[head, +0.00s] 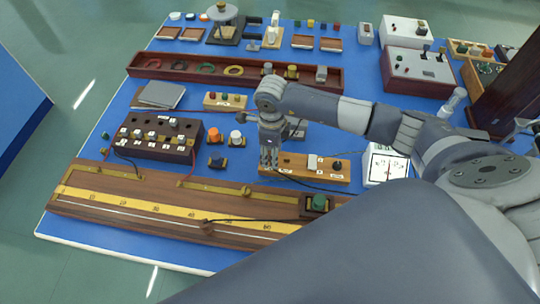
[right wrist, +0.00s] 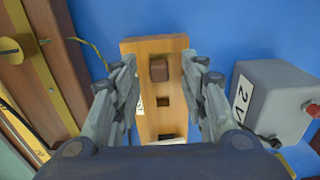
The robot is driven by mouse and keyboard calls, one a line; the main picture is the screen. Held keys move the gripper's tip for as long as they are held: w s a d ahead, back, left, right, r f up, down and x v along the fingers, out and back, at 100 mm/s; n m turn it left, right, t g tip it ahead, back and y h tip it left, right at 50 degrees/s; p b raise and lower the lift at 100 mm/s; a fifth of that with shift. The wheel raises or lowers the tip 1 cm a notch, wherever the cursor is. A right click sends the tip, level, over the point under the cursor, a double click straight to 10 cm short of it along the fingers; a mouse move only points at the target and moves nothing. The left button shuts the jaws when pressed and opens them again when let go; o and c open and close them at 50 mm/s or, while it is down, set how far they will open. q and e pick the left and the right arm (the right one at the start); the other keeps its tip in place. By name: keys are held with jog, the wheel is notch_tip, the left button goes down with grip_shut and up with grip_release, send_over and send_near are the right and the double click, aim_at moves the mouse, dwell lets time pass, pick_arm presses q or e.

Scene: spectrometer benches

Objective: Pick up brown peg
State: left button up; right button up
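The brown peg (right wrist: 158,70) is a small dark brown block at one end of a light wooden block (right wrist: 147,50) in the right wrist view. Two dark square holes show further along that block. The same wooden block (head: 318,174) lies mid-table in the head view, where I cannot make out the peg behind my gripper. My right gripper (right wrist: 160,76) is open, one finger on each side of the wooden block and the peg, with space around the peg. In the head view the right gripper (head: 268,162) points down at the block's left end. My left gripper is not in view.
A long wooden bar with a yellow scale (head: 150,208) runs along the front. A grey box with a red knob (right wrist: 270,100) stands close right in the wrist view. A white meter (head: 384,166) and a dark resistance box (head: 150,138) flank the block. Thin wires cross nearby.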

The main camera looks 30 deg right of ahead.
jog(key=shift+c, duration=0.8)
grip_shut()
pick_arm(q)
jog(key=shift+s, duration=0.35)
pick_arm(e)
jog(key=shift+r, duration=0.1)
